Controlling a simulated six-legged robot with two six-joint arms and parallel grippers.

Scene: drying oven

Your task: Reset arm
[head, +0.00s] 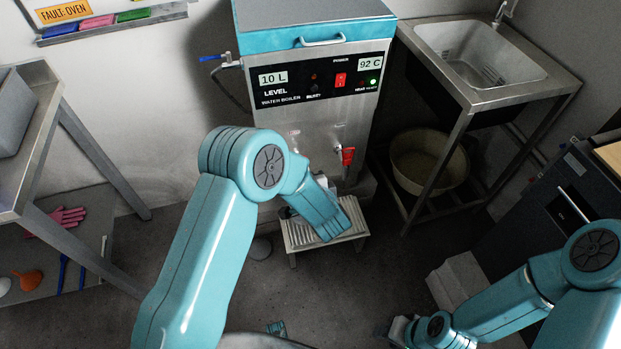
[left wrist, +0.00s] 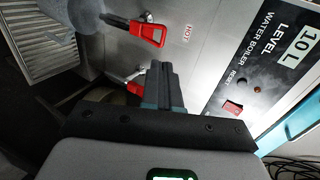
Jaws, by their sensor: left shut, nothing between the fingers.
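My left arm reaches across the middle of the head view to the front of the water boiler (head: 320,75). Its gripper is mostly hidden there behind my own wrist, above the slatted metal stand (head: 345,235). In the left wrist view my left gripper (left wrist: 162,75) is shut and empty, close in front of the boiler's steel face (left wrist: 200,60). A red tap handle (left wrist: 147,33) by the HOT label and a second red handle (left wrist: 133,87) are beside the fingers. My right gripper (head: 400,330) is low at the right in the head view, too small and dark to judge.
A metal sink (head: 480,50) stands at the right with a round basin (head: 425,160) below. A dark cabinet (head: 540,215) is at the far right. A metal bench (head: 45,110) is at the left, with a pink glove (head: 62,217) and orange funnel (head: 28,280) on its lower shelf.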

